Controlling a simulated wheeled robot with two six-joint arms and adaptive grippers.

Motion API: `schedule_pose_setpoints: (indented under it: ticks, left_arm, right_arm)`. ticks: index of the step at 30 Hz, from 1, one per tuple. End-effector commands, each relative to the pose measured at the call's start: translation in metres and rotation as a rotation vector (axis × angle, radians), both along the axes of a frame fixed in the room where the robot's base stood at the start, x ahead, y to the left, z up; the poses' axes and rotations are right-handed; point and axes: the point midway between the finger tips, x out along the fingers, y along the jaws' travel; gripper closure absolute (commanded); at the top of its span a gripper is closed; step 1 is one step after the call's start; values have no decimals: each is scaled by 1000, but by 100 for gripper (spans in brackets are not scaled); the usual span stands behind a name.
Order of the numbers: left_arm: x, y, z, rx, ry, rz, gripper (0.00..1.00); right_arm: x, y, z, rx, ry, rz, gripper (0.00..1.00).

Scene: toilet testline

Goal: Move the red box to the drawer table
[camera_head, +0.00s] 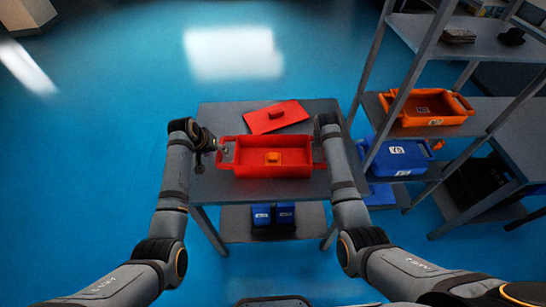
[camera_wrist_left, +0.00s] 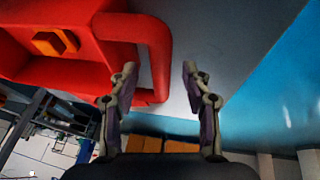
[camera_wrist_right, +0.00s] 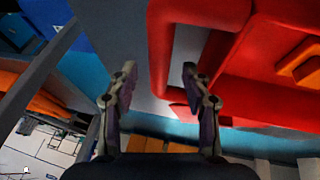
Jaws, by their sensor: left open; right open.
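The red box (camera_head: 256,168) stands open and upright on a small grey table (camera_head: 222,188), with a small orange piece (camera_head: 273,157) inside. My left gripper (camera_head: 222,149) is open at the box's left handle. In the left wrist view the handle bar (camera_wrist_left: 158,45) shows between the open fingers (camera_wrist_left: 160,76). In the right wrist view my right gripper (camera_wrist_right: 160,78) is open, with the right handle bar (camera_wrist_right: 160,50) between its fingers. In the head view my right arm largely hides that gripper. I cannot pick out the drawer table for certain.
A red lid (camera_head: 276,117) lies behind the box on the table. At the right, a rack holds an orange crate (camera_head: 430,108) and a blue bin (camera_head: 398,157). Another grey table (camera_head: 515,135) is at the far right. Floor at left is clear.

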Motion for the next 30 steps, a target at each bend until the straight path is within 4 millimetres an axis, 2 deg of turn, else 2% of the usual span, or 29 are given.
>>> schedule_pose_setpoints:
  ticks: [6, 17, 20, 28, 30]
  left_arm:
    - [9, -5, -23, 0, 1, -1, 51]
    - [11, -6, -28, 0, 0, -1, 51]
    - [11, -6, -28, 0, 0, -1, 62]
    - [11, -6, -28, 0, 0, 0, 99]
    - [11, -6, -28, 0, 0, 0, 100]
  right_arm:
    - [9, -6, -23, -1, 0, 1, 51]
    - [11, -6, -27, 0, -1, 0, 51]
    - [11, -6, -27, 0, -1, 0, 62]
    - [11, -6, -27, 0, -1, 0, 99]
    - [11, -6, -27, 0, -1, 0, 100]
